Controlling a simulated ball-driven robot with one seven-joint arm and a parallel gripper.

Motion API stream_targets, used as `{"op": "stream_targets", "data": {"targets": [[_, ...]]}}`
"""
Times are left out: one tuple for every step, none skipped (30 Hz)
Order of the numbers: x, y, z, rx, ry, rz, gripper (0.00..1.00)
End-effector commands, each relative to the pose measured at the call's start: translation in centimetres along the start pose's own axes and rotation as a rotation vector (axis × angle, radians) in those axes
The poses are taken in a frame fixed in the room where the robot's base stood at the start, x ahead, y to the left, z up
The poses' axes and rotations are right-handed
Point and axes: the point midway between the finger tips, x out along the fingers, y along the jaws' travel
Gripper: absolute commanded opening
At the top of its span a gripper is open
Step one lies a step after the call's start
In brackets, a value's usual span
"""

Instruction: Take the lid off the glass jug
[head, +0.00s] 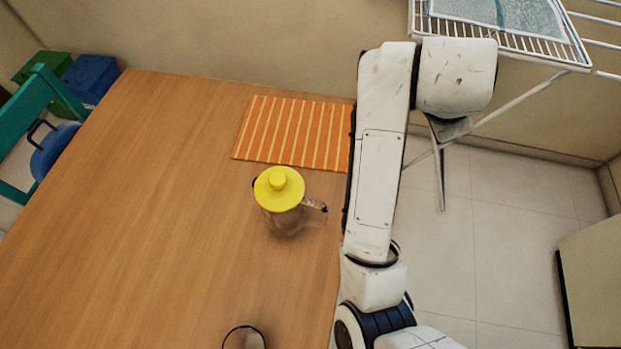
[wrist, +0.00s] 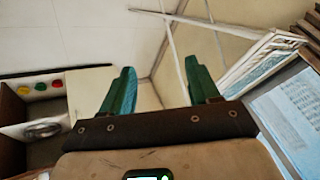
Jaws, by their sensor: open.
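The glass jug (head: 284,222) stands upright on the wooden table, near the table's right edge. Its yellow lid (head: 278,189), with a round knob on top, sits on the jug. The jug's handle points to the right. My gripper (wrist: 160,92) shows in the wrist view with its two green fingers apart and nothing between them. It is away from the jug, and the jug is not in the wrist view. In the head view my arm is up to the right of the jug, and the gripper itself does not show there.
An orange striped mat (head: 292,133) lies behind the jug. A dark-rimmed round thing (head: 244,340) is cut off at the table's front edge. A white drying rack (head: 510,35) stands at the back right. The table's left half (head: 130,210) is clear.

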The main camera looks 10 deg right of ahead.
Motion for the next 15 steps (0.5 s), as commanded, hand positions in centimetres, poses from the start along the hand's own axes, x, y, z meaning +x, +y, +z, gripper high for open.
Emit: {"op": "stream_targets", "data": {"targets": [[-1.5,-1.5,1.4,0.098,-0.027,-0.003,0.61],[-2.3,-2.1,2.0,0.16,-0.039,0.004,0.61],[-3.3,-2.7,3.0,0.24,-0.057,0.017,0.61],[-4.1,-3.2,3.8,0.297,-0.073,0.03,0.61],[-4.9,-3.5,4.6,0.354,-0.089,0.044,0.61],[-5.9,-4.0,5.8,0.426,-0.11,0.067,0.61],[-6.8,-4.2,6.7,0.478,-0.127,0.087,0.61],[-7.6,-4.4,7.7,0.529,-0.143,0.109,0.61],[-8.8,-4.6,9.2,0.591,-0.166,0.142,0.61],[-9.7,-4.7,10.2,0.636,-0.181,0.17,0.61],[-10.6,-4.7,11.4,0.677,-0.195,0.2,0.61],[-11.8,-4.6,12.8,0.728,-0.214,0.241,0.61],[-12.7,-4.5,13.9,0.762,-0.224,0.273,0.61],[-13.6,-4.4,15.0,0.792,-0.233,0.304,0.61],[-14.7,-4.1,16.3,0.828,-0.243,0.345,0.61]]}}
